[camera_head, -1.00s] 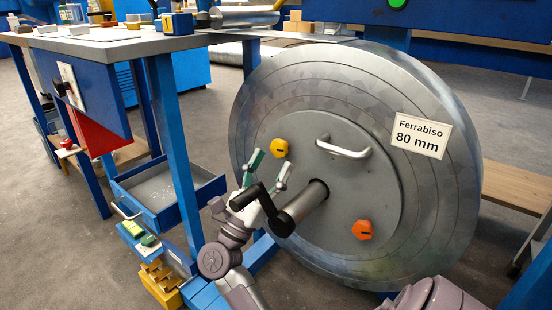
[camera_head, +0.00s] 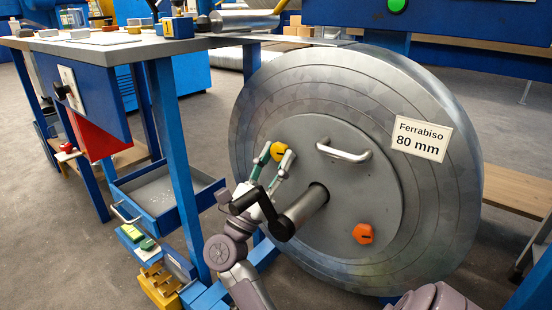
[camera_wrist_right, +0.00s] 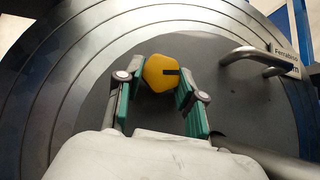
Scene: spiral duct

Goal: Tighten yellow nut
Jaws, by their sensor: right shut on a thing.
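The yellow nut (camera_head: 279,152) sits on the upper left of the grey round hub plate of a large metal coil disc. The wrist view shows the fingertips (camera_wrist_right: 160,80) against the nut's sides. The nut's back is hidden against the plate. My left gripper is not in view.
An orange nut (camera_head: 362,234) sits lower right on the hub plate (camera_head: 375,190). A metal handle (camera_head: 345,152) and a protruding central shaft (camera_head: 305,205) are close to my right gripper. A blue workbench with an open drawer (camera_head: 160,200) stands to the left.

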